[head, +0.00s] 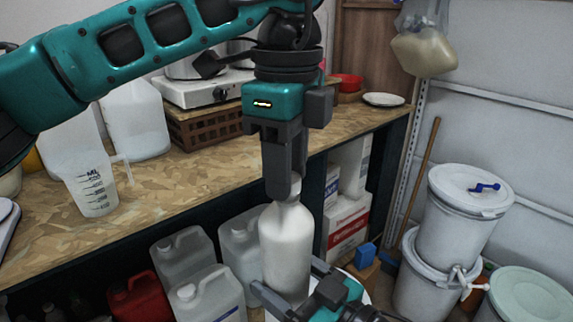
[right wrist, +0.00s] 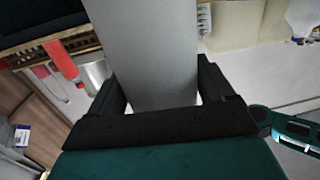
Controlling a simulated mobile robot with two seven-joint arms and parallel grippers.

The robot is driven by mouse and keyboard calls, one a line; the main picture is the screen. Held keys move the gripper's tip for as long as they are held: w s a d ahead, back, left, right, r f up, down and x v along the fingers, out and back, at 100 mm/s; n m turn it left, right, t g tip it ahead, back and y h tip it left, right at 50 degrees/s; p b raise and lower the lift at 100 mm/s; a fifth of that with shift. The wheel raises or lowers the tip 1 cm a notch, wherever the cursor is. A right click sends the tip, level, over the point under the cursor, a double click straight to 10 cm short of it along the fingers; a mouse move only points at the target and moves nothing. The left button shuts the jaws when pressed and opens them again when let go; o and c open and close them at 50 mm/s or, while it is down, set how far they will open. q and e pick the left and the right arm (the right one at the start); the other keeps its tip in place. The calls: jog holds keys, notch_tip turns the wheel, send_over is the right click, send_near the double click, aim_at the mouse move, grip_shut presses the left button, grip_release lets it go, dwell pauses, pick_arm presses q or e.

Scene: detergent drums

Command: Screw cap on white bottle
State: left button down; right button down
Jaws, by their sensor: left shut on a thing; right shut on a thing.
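The white bottle (head: 285,252) stands upright in the middle of the head view, in front of the bench. My left gripper (head: 283,188) points straight down and is shut on the cap (head: 296,185) at the bottle's neck. The cap is mostly hidden by the fingers, so how far it sits on the thread cannot be told. My right gripper (head: 298,288) is shut around the lower part of the bottle. In the right wrist view, the bottle (right wrist: 148,50) fills the space between the two dark fingers.
The wooden bench (head: 160,210) holds a measuring jug (head: 92,185) and a hot plate (head: 205,88). White canisters (head: 185,255) and a red canister (head: 140,298) stand below. Stacked white drums (head: 460,215) stand at the right. The air around the bottle's upper part is clear.

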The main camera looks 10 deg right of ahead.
pick_arm(q)
jog(key=m, duration=0.9)
jog(key=shift+m, duration=0.3)
jog(key=m, duration=0.3)
jog(key=shift+m, duration=0.4)
jog(key=m, duration=1.2)
jog(key=shift+m, duration=0.3)
jog(key=m, duration=1.2)
jog(key=shift+f+m, duration=0.1)
jog(key=shift+m, duration=0.2)
jog(key=m, duration=1.1)
jog(key=shift+m, duration=0.4)
jog(key=c, duration=0.8)
grip_release()
jog(key=shift+o, duration=0.2)
